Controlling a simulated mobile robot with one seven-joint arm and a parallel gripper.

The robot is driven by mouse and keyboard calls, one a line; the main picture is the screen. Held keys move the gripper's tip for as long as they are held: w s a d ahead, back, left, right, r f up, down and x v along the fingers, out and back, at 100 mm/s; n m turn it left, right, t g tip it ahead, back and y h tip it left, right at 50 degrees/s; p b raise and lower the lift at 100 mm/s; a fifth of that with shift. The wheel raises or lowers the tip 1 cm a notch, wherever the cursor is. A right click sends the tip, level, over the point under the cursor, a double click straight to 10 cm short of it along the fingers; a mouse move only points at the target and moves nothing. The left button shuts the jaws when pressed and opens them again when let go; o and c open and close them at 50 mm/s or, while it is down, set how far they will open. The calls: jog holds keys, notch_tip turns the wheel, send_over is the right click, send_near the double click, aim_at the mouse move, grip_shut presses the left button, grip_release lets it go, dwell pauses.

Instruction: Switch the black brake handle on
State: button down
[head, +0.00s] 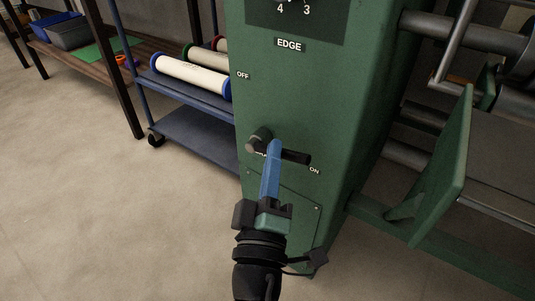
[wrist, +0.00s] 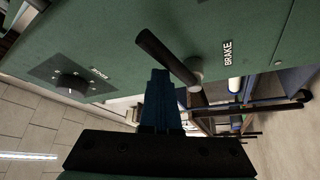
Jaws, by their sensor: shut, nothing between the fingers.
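The black brake handle (head: 297,157) is on the front of the green machine. Its round hub (head: 260,137) is at the upper left, and its bar slants right and slightly down, its tip just above the ON label (head: 314,170). The OFF label (head: 243,75) is higher up. My gripper (head: 274,146) has blue fingers, shut and empty, in front of the bar and hiding part of it. In the wrist view the handle (wrist: 165,55) shows beyond the fingertips (wrist: 160,73), beside the BRAKE label (wrist: 228,53). I cannot tell whether the fingers touch the bar.
The green machine (head: 300,95) carries a dial panel above an EDGE label (head: 289,44). A blue cart (head: 195,135) with rolls stands to the left. A green plate (head: 445,165) and metal rollers stick out on the right. The floor at left is clear.

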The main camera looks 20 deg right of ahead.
jog(key=shift+s+d+f+b, duration=0.15)
jog(key=shift+s+f+b, duration=0.05)
jog(key=shift+f+b, duration=0.6)
jog(key=shift+f, duration=0.45)
notch_tip(320, 180, up, 5)
jog(key=p, duration=0.4)
jog(key=s+a+f+b, duration=0.3)
jog(key=s+a+f, duration=0.2)
jog(key=a, duration=0.2)
jog(key=shift+s+a+b, duration=0.3)
jog(key=shift+a, duration=0.1)
